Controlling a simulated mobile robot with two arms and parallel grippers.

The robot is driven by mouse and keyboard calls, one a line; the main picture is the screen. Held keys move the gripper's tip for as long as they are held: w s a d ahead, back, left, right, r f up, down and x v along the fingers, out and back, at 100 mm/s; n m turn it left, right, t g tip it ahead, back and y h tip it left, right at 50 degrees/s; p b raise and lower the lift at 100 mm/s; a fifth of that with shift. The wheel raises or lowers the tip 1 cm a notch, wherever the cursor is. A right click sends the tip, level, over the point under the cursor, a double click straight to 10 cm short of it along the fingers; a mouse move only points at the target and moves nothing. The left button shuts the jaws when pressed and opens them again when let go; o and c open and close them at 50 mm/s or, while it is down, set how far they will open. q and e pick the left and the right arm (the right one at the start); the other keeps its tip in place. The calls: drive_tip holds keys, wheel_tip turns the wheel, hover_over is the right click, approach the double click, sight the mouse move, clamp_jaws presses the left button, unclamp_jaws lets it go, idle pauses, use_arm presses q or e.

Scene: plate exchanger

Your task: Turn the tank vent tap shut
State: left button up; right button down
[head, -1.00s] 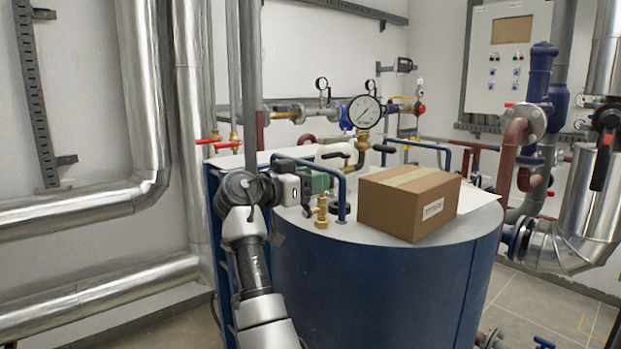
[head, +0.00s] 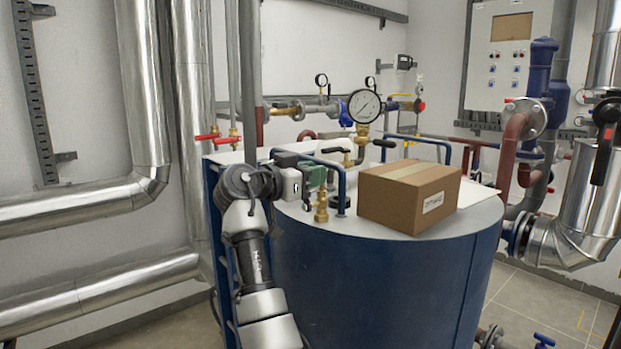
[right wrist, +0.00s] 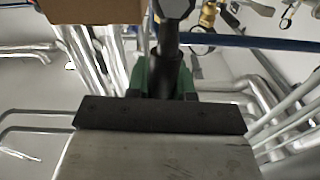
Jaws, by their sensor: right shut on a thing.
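The tank vent tap has a brass body (head: 321,206) standing upright on the front left of the tank's top. My right gripper (head: 316,178) is at this tap, just above and left of its brass body, with green finger pads. In the right wrist view the gripper (right wrist: 163,82) is shut on the tap's dark lever (right wrist: 168,45), which runs up the picture from between the pads. My own gripper hides part of the lever, so its exact angle is hard to tell. My left gripper is not in view.
A cardboard box (head: 408,199) sits on the blue tank (head: 380,285), right of the tap. Blue rails (head: 341,185) stand close behind the gripper. A pressure gauge (head: 364,106) and pipework are further back. Silver pipes (head: 140,90) line the left wall.

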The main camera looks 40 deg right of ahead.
use_arm(q)
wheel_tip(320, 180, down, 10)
drive_tip(key=b, duration=0.9)
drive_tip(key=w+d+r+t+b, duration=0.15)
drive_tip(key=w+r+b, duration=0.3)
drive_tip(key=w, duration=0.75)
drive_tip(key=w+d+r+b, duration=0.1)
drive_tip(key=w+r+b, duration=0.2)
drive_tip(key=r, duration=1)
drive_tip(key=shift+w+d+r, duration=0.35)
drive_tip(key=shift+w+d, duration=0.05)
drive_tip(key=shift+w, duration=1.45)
use_arm(e)
drive_tip(key=s+f+m, duration=0.6)
drive_tip(key=f+m, duration=0.1)
drive_tip(key=m, duration=1)
drive_tip(key=shift+s+d, duration=0.25)
drive_tip(key=shift+f, duration=0.15)
drive_tip(key=c, duration=1)
unclamp_jaws()
